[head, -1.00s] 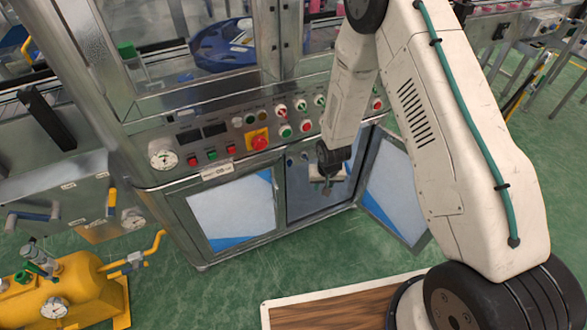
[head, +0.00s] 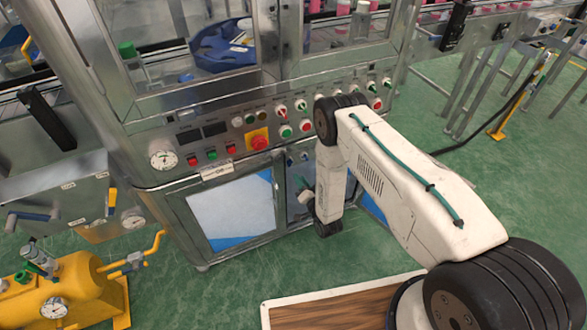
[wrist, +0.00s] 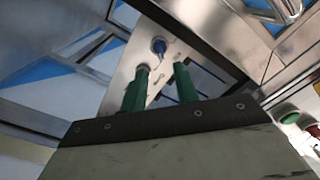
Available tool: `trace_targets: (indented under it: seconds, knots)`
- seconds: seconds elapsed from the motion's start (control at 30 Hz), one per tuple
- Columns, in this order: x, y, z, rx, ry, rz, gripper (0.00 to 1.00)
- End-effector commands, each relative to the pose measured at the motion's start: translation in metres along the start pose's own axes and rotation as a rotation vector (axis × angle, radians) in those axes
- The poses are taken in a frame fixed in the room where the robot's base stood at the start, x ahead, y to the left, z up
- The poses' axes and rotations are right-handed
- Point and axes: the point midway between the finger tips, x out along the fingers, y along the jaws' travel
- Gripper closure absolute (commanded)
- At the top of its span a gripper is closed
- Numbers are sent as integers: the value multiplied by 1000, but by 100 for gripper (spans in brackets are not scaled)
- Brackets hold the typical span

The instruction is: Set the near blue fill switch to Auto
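A blue switch (wrist: 158,46) sits on a bare metal panel in the wrist view, just beyond and between my fingertips. Small blue controls (head: 304,156) also show in the head view on the panel below the main button row; which is the near one I cannot tell. My gripper (wrist: 160,70) has two green fingers set apart with nothing between them, and they look clear of the switch. In the head view my gripper (head: 299,183) is at the open lower cabinet, partly hidden by my arm. The switch's label and setting are too small to read.
The button row (head: 287,131) with a red emergency stop (head: 258,139) on yellow runs above the cabinet. A closed white-and-blue cabinet door (head: 233,212) stands to the left. The open door at the right is mostly hidden by my arm. Green floor lies in front.

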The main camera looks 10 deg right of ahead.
Motion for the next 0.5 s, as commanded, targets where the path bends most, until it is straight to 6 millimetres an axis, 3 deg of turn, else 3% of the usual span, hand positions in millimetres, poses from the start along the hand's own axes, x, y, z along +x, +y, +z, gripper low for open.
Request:
trace_targets:
  seconds: [0.5]
  knots:
    - [70, 0, 0, 4, -2, 2, 70]
